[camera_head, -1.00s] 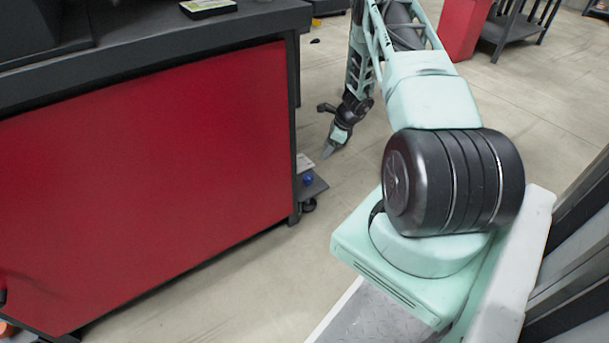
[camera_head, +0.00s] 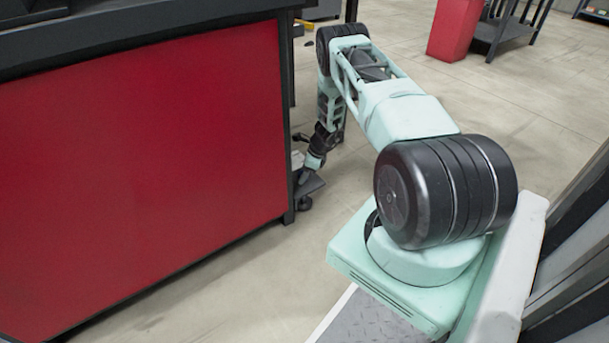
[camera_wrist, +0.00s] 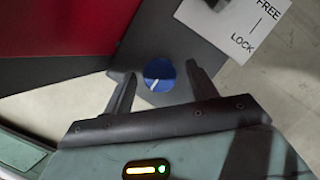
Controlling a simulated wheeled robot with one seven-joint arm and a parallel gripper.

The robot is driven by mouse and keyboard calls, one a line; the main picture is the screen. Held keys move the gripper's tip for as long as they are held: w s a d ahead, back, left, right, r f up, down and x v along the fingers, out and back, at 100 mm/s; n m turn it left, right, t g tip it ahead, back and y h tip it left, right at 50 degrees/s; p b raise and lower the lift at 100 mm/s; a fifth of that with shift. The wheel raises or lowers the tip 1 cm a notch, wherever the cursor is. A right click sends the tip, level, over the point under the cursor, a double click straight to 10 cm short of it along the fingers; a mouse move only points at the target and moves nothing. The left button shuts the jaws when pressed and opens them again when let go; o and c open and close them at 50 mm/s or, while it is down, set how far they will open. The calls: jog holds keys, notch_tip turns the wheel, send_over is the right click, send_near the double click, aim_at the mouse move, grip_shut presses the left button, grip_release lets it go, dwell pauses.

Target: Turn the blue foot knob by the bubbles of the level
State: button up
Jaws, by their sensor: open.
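The blue foot knob (camera_wrist: 159,75) is round with a white pointer mark and sits on a dark grey foot plate (camera_wrist: 182,40) in the wrist view. My gripper (camera_wrist: 158,78) is open, with one finger on either side of the knob; I cannot tell whether the fingers touch it. In the head view my gripper (camera_head: 308,176) is low by the corner of the red cabinet, over the foot plate, and the knob is hidden there. The level and its bubbles are not in view.
A white label reading FREE and LOCK (camera_wrist: 250,22) lies beside the knob. The red cabinet panel (camera_head: 140,170) stands close at the left. Open floor (camera_head: 400,50) lies to the right. A red box (camera_head: 457,28) and a dark table stand farther back.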

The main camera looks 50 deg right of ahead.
jog(key=c, duration=1)
jog(key=n, duration=0.2)
jog(key=n+g+y+b, duration=0.1)
jog(key=shift+w+d+f+n, duration=0.1)
jog(key=shift+w+n, duration=0.05)
jog(key=shift+n, duration=0.25)
jog(key=n+g+b, duration=0.1)
jog(key=n, duration=0.2)
jog(key=shift+w+n+y, duration=0.1)
jog(key=shift+n+y, duration=0.2)
jog(key=shift+y, duration=0.1)
jog(key=n+g+b, duration=0.2)
jog(key=n, duration=0.2)
jog(key=shift+w+n, duration=0.1)
jog(key=shift+n, duration=0.2)
jog(key=shift+n+g+b, duration=0.6)
jog(key=shift+n+b, duration=0.25)
jog(key=shift+n, duration=0.75)
